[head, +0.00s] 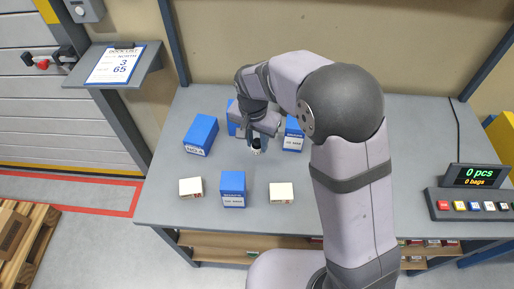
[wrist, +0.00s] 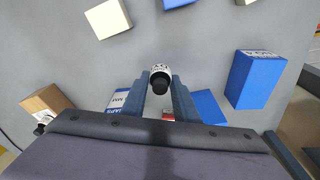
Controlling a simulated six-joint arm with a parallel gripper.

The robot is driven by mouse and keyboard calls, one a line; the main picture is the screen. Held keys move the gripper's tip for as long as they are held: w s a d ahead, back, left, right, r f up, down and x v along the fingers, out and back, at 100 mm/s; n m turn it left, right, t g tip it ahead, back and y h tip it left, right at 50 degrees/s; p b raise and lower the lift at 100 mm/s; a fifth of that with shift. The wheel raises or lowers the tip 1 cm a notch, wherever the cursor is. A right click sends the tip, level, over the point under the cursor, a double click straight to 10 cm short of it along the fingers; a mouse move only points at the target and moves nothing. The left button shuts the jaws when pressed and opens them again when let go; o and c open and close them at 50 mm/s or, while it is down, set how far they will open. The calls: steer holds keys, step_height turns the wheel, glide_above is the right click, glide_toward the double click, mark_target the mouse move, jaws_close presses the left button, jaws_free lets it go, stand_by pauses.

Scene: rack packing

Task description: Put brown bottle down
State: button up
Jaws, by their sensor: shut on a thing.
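The bottle (wrist: 160,70) has a dark cap and a white label; its brown body is hardly visible. My gripper (wrist: 163,88) is shut on it, one finger on each side, in the wrist view. In the head view the bottle (head: 256,149) shows just below my gripper (head: 261,134), over the middle-left of the grey table (head: 330,215). I cannot tell whether its base touches the table.
Blue boxes stand around it: one at left (head: 201,134), one in front (head: 232,188), one at right (head: 293,135), one partly hidden behind my gripper (head: 233,117). Two small cream boxes (head: 190,187) (head: 281,192) lie nearer the front edge. A brown box (wrist: 47,103) shows in the wrist view.

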steer(key=shift+w+d+r, duration=0.25)
steer(key=shift+d+r, duration=0.1)
steer(key=shift+d, duration=0.1)
steer(key=w+d+r+p, duration=0.1)
steer(key=d+r, duration=0.2)
steer(key=d, duration=0.8)
steer(key=w+d+r+m+p, duration=0.15)
steer(key=d+r, duration=0.25)
steer(key=d, duration=0.7)
steer(key=w+d+r+p, duration=0.1)
steer(key=w+d+r, duration=0.15)
steer(key=d, duration=0.85)
steer(key=shift+s+f+p, duration=0.2)
steer(key=shift+f+p, duration=0.5)
steer(key=shift+f, duration=1.45)
steer(key=shift+s+f+p, duration=0.2)
steer(key=shift+f+p, duration=0.5)
steer(key=shift+f, duration=1.9)
steer(key=shift+f+b, duration=0.35)
steer(key=shift+f, duration=0.25)
steer(key=o, duration=1.1)
steer(key=shift+r, duration=0.1)
